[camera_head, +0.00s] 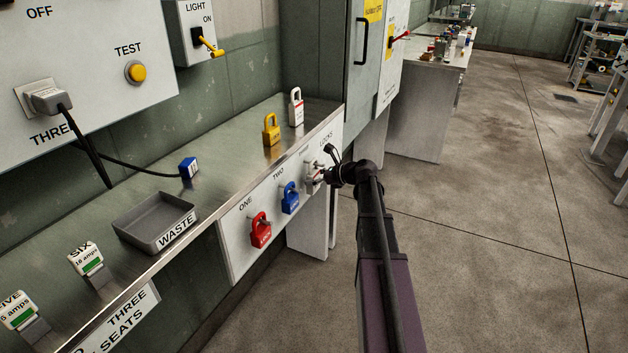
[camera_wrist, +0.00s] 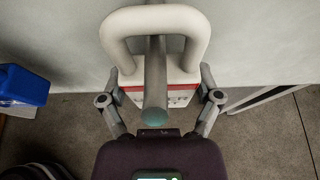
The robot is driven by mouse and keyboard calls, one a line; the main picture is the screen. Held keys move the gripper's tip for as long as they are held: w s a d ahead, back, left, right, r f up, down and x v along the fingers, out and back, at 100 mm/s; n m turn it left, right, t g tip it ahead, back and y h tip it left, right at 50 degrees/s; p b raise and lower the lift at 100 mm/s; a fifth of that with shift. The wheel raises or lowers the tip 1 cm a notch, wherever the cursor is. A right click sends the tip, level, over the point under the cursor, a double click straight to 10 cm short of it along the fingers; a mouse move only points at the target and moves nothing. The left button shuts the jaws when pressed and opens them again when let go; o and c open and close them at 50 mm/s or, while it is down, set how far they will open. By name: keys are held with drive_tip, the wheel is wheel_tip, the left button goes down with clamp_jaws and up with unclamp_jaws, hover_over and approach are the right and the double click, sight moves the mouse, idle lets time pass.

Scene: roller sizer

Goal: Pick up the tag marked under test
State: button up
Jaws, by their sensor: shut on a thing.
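I cannot make out a tag marked under test in either view. My gripper (camera_head: 327,172) is at the right end of the front panel marked LOCKS. In the wrist view my gripper (camera_wrist: 161,90) has its fingers on both sides of a white padlock (camera_wrist: 189,77) with a red band, and is shut on it. The padlock's thick white shackle (camera_wrist: 154,18) loops around a grey peg (camera_wrist: 155,90) that sticks out from the panel. In the head view this padlock (camera_head: 312,172) is partly hidden by my gripper.
A red padlock (camera_head: 261,232) and a blue padlock (camera_head: 290,200) hang at ONE and TWO. A yellow padlock (camera_head: 271,131) and another white padlock (camera_head: 296,110) stand on the metal shelf (camera_head: 232,157). A grey WASTE tray (camera_head: 128,233) is farther left. Open floor lies right.

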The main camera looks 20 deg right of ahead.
drive_tip(key=shift+d+r, duration=0.1)
drive_tip(key=shift+r+p, duration=0.65)
drive_tip(key=shift+p, duration=0.15)
drive_tip(key=s+d, duration=0.5)
drive_tip(key=s, duration=0.2)
wheel_tip(320, 180, up, 13)
drive_tip(key=p, duration=1.3)
drive_tip(key=shift+w+r, duration=0.2)
drive_tip(key=shift+w, duration=0.15)
drive_tip(key=shift+a, duration=0.1)
drive_tip(key=shift+s, duration=0.1)
